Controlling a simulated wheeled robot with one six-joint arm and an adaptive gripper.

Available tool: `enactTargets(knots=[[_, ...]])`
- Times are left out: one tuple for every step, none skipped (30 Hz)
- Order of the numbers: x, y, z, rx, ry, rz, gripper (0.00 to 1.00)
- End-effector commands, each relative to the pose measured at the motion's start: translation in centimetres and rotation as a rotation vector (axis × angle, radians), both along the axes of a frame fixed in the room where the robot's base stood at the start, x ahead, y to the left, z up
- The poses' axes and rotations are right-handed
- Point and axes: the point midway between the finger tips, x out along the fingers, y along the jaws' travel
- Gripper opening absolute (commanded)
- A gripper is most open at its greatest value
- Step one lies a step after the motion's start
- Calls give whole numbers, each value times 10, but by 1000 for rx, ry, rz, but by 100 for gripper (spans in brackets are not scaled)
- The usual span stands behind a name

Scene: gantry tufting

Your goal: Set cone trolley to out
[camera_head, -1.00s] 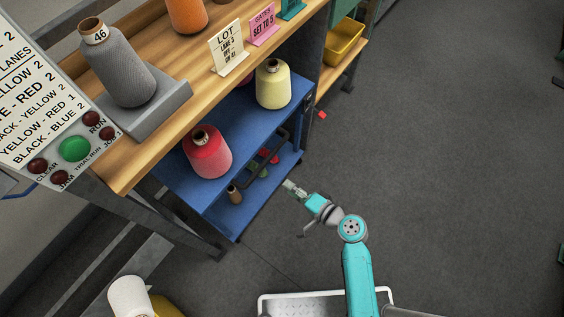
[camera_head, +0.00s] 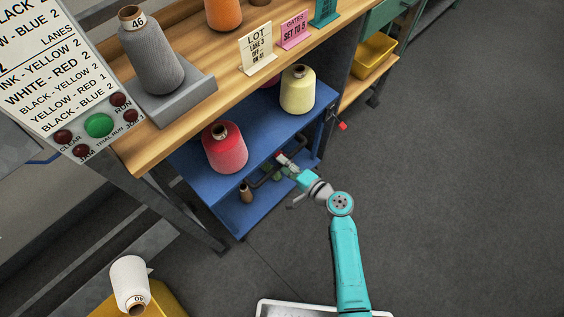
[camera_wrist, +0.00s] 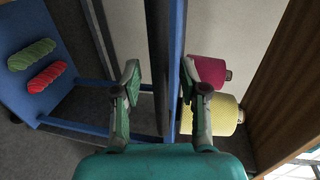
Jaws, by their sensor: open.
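The cone trolley (camera_head: 197,178) is a blue two-shelf cart under the wooden bench, with a red cone (camera_head: 225,150) and a pale yellow cone (camera_head: 298,92) on its top shelf. A dark handle bar (camera_head: 262,178) runs along its front side, partly hidden by my gripper. My gripper (camera_head: 283,160) is at this bar. In the wrist view, my gripper (camera_wrist: 161,75) is open, with its fingers on either side of a dark bar and the blue shelf edge (camera_wrist: 179,30). I cannot tell whether either finger touches.
The bench (camera_head: 130,150) above holds a grey cone (camera_head: 150,55), an orange cone (camera_head: 224,12) and small signs. Green and red yarn skeins (camera_wrist: 38,65) show in the wrist view. The floor (camera_head: 440,190) to the right is clear.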

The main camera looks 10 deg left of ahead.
Motion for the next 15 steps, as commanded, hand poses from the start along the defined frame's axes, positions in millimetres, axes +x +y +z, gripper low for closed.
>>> enactTargets(knots=[[3, 4, -1, 0, 0, 2, 43], [4, 6, -1, 0, 0, 1, 43], [6, 8, -2, 0, 0, 1, 43], [7, 9, -2, 0, 0, 0, 43], [7, 10, -2, 0, 0, 0, 43], [8, 11, -2, 0, 0, 0, 43], [8, 11, -3, 0, 0, 0, 43], [8, 11, -3, 0, 0, 0, 43], [9, 11, -3, 0, 0, 0, 43], [9, 11, -3, 0, 0, -1, 43], [8, 11, -3, 0, 0, -1, 43], [8, 11, -3, 0, 0, -1, 43], [8, 11, -3, 0, 0, -1, 43], [8, 11, -3, 0, 0, -1, 43], [8, 11, -3, 0, 0, -1, 36]])
